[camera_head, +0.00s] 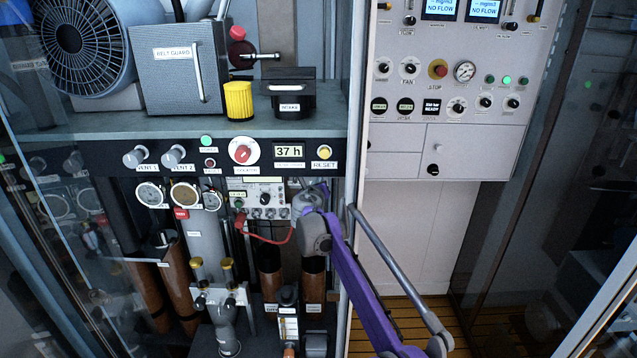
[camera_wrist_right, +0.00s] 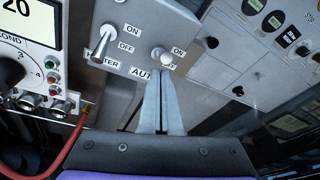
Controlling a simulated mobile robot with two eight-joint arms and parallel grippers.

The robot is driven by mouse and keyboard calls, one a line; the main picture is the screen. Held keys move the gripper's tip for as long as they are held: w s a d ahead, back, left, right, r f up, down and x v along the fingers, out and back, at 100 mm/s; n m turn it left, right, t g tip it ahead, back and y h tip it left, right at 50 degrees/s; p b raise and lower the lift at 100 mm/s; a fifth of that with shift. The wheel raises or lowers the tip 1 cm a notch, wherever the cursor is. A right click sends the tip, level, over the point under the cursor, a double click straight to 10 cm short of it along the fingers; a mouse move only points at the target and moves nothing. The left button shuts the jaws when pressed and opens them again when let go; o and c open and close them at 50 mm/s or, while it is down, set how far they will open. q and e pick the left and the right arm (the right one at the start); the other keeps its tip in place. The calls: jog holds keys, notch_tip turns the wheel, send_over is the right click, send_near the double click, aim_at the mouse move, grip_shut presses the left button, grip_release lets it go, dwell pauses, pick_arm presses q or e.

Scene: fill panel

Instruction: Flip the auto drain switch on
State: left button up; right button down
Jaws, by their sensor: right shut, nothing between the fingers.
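The auto drain switch (camera_wrist_right: 162,57) is a small pale toggle on a grey plate in the right wrist view. An ON label is at its upper right, and a label starting "AUT" below it is partly covered by my fingers. My right gripper (camera_wrist_right: 162,76) is shut and empty, its fingertips just below the toggle; I cannot tell whether they touch it. Which way the toggle is set is unclear. In the head view, my right wrist (camera_head: 309,207) is in front of the lower panel, and the switch cannot be made out there. My left gripper is not in view.
A second toggle (camera_wrist_right: 102,42) with ON and OFF labels is left of the auto drain switch. A red hose (camera_wrist_right: 62,148) hangs at the left.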

jog(key=b+v, duration=0.1)
jog(key=v, duration=0.6)
jog(key=shift+b, duration=0.4)
jog(key=shift+s, duration=0.15)
jog(key=shift+a, duration=0.1)
